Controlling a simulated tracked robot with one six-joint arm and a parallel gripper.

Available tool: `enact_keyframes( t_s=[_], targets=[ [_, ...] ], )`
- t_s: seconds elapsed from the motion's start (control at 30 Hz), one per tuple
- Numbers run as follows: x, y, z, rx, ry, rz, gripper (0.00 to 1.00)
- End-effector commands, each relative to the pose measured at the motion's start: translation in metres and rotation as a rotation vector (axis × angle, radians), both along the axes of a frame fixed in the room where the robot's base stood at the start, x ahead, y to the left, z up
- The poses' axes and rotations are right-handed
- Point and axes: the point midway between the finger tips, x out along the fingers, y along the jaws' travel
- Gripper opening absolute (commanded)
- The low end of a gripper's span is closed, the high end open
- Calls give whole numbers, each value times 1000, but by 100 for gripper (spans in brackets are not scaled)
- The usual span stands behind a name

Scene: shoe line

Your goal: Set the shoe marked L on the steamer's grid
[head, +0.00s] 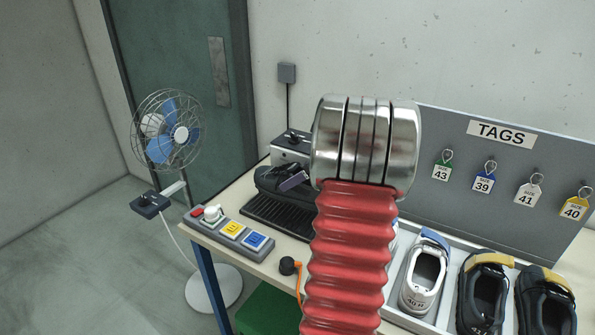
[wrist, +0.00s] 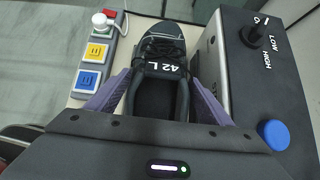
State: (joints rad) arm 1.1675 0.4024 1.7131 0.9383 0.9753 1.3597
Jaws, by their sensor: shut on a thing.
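The black shoe marked 42 L (wrist: 163,48) is between the purple fingers of my gripper (wrist: 160,92) in the wrist view, toe pointing away. My gripper is shut on it. In the head view, the dark shoe (head: 268,180) shows left of my arm, with one purple finger (head: 293,181) against it. The steamer's black ribbed grid (head: 278,216) lies below and in front of the shoe. I cannot tell whether the sole touches the grid. The steamer's body (head: 290,148) stands behind; its dark panel (wrist: 262,85) is right of the shoe in the wrist view.
A switch strip (head: 232,231) with yellow and blue buttons lies at the table's left edge. A tray (head: 445,318) holds several shoes at right, under a TAGS board (head: 455,150). My arm hides the table's middle. A fan (head: 167,130) stands left of the table.

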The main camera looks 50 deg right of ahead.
Motion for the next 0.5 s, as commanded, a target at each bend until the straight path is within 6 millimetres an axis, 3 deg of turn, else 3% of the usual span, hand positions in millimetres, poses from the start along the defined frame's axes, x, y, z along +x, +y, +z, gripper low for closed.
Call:
enact_keyframes(
  t_s=[0.5],
  targets=[
    [1,0,-36,1,-1,1,21]
  ],
)
